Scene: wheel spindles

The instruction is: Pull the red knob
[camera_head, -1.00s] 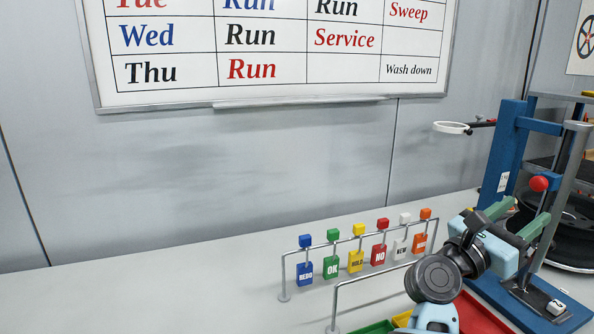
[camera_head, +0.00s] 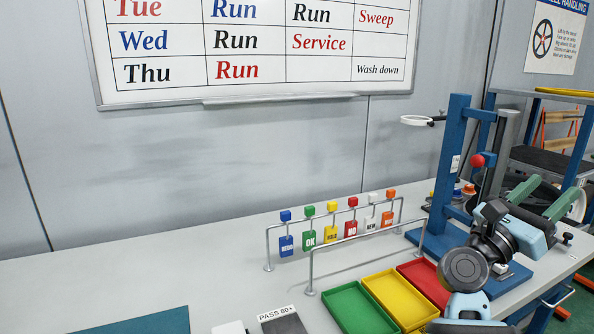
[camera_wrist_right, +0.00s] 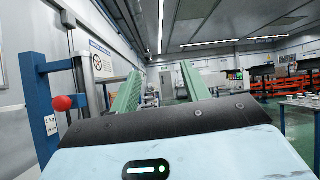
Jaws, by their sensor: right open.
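The red knob (camera_head: 478,160) is a small ball on the blue upright stand (camera_head: 452,170) at the right of the bench. In the right wrist view the red knob (camera_wrist_right: 62,103) is at the left, outside the jaws. My right gripper (camera_head: 556,187) is to the right of the knob and a little lower in the head view. Its two green fingers are apart, with nothing seen between them. The fingers also show in the right wrist view (camera_wrist_right: 160,80), pointing into the room. My left gripper is not in view.
A rail with several coloured tags (camera_head: 332,234) stands on the bench. Green (camera_head: 345,318), yellow (camera_head: 408,313) and red (camera_head: 436,291) trays lie in front. A dark wheel rack is behind the gripper.

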